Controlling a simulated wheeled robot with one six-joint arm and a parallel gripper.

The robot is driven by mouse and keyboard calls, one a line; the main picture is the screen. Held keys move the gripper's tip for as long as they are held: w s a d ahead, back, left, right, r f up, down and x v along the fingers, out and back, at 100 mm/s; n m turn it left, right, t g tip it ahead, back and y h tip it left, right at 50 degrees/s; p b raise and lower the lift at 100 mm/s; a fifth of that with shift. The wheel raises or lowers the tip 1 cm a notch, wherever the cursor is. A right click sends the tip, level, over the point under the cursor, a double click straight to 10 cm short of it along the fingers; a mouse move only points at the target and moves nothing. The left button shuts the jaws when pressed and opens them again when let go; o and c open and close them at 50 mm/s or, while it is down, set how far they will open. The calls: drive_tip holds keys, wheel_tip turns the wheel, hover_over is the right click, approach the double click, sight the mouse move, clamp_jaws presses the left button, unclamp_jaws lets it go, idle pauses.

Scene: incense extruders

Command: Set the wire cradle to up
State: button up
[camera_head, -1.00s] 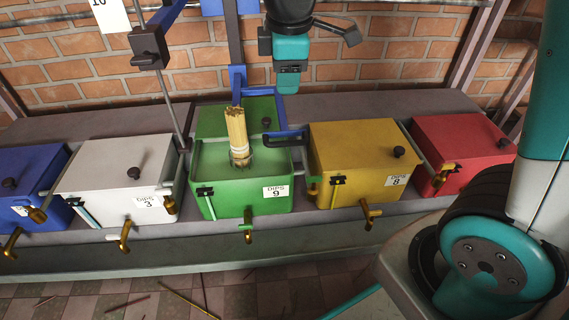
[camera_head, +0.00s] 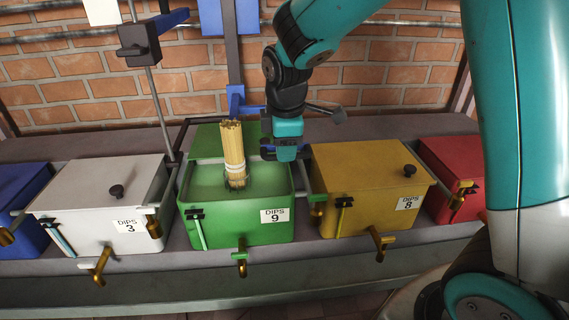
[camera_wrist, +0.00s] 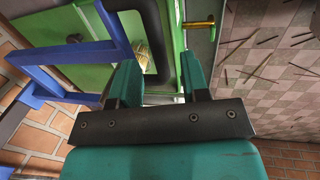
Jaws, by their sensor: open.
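A blue frame (camera_head: 237,98) on the back post is likely the wire cradle. Its bars run behind the green tank (camera_head: 237,228), and my gripper partly hides it. In the wrist view, blue bars (camera_wrist: 108,42) cross the left side, left of my fingers. An incense bundle (camera_head: 234,150) stands upright in the green tank; part of it shows in the wrist view (camera_wrist: 143,58). My gripper (camera_head: 285,157) is just right of the bundle, over the tank's right rear side. In the wrist view, its fingers (camera_wrist: 161,80) are apart, with nothing held between them. Contact with the blue frame cannot be told.
A white box (camera_head: 95,205) stands left of the green tank and a yellow box (camera_head: 365,180) stands right. A red box (camera_head: 452,165) is farther right. Brass taps stick out in front. A brick wall (camera_head: 80,95) closes the back.

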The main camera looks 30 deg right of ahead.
drive_tip(key=shift+w+d+f+b, duration=0.1)
drive_tip(key=shift+f+b, duration=0.1)
drive_tip(key=shift+f, duration=0.25)
drive_tip(key=shift+w+f+b, duration=0.1)
drive_tip(key=shift+f+b, duration=0.05)
drive_tip(key=shift+f, duration=0.3)
clamp_jaws()
wheel_tip(320, 180, up, 15)
drive_tip(key=p, duration=1.7)
drive_tip(key=shift+f, duration=0.15)
